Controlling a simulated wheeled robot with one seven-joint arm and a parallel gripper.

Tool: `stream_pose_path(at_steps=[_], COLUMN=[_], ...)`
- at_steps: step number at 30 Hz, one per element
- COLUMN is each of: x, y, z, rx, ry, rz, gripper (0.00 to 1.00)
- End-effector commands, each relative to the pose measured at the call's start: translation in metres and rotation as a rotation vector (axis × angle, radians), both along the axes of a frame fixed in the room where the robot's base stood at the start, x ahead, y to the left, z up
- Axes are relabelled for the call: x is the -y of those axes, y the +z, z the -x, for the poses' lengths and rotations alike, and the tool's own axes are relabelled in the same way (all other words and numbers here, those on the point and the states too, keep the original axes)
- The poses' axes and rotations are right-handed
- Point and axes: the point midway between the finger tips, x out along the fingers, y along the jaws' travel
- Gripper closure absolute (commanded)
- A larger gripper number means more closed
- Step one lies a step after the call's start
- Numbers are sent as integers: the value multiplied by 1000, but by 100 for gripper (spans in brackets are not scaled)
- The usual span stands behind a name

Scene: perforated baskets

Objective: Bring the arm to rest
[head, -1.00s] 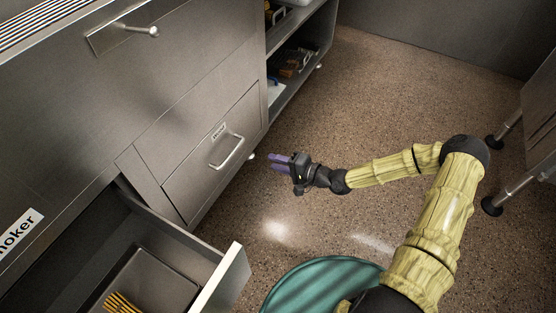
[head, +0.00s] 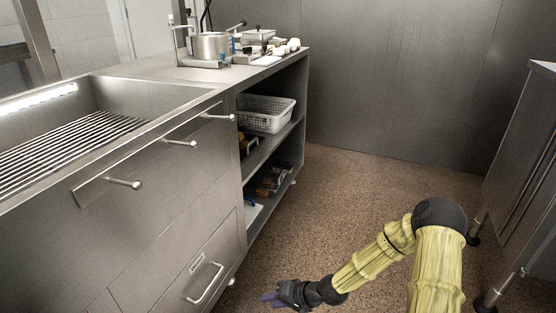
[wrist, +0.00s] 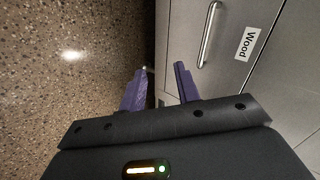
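My gripper (head: 272,298) is low over the speckled floor at the bottom of the head view, in front of the steel cabinet's lower drawer (head: 205,284). In the wrist view its two purple fingers (wrist: 160,88) stand apart with nothing between them. The gripper is open and empty. My arm reaches down and to the left from the right side of the head view, bent at a dark elbow. In the wrist view the drawer front labelled "Wood" (wrist: 246,44) and its handle (wrist: 209,35) are beyond the fingers, apart from them.
A steel counter with a grill (head: 70,148) runs along the left. An open shelf (head: 270,150) holds a white perforated basket (head: 266,113). Pots (head: 208,46) stand on the counter. The floor between is clear.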

Motion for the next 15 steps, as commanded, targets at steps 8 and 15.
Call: stream_pose_path(at_steps=[8, 15], x=[59, 106], y=[53, 117], z=[15, 31], rx=[21, 21], ry=[77, 96], rz=[368, 618], gripper=[68, 68])
